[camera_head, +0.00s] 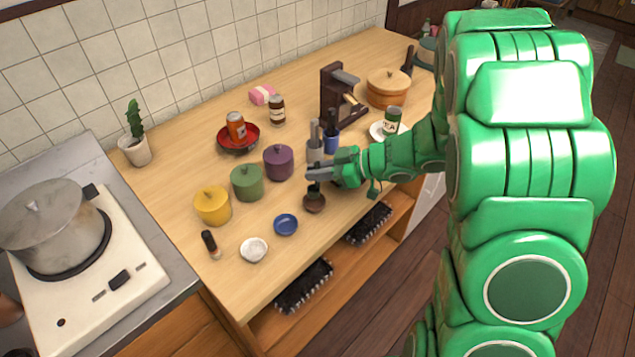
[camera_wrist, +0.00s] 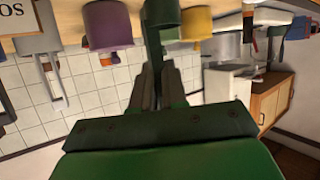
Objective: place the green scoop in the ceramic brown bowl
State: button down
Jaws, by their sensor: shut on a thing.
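My gripper (camera_head: 318,172) is over the front part of the counter, shut on the dark green scoop (camera_head: 313,187). The scoop hangs below the fingertips. In the wrist view, the scoop (camera_wrist: 161,40) shows as a dark green shape between the two grey fingers (camera_wrist: 160,82). The small dark brown bowl (camera_head: 314,204) stands on the counter directly below the gripper in the head view. The scoop's lower end overlaps the bowl's top; I cannot tell whether it is inside or above it. The bowl cannot be made out in the wrist view.
Purple (camera_head: 278,162), green (camera_head: 247,182) and yellow (camera_head: 212,205) lidded pots stand left of the gripper. A blue dish (camera_head: 286,224) and a white dish (camera_head: 254,249) lie front left. Utensil holders (camera_head: 331,143) stand close behind. The counter's front edge is near the bowl.

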aim_at(318, 189)
jog(key=shift+f, duration=1.85)
jog(key=shift+f, duration=0.1)
jog(key=c, duration=1.1)
grip_release()
jog(key=shift+c, duration=0.2)
jog(key=shift+s+d+r, duration=0.1)
jog(key=shift+d+r, duration=0.2)
jog(key=shift+d, duration=0.1)
jog(key=v, duration=1.1)
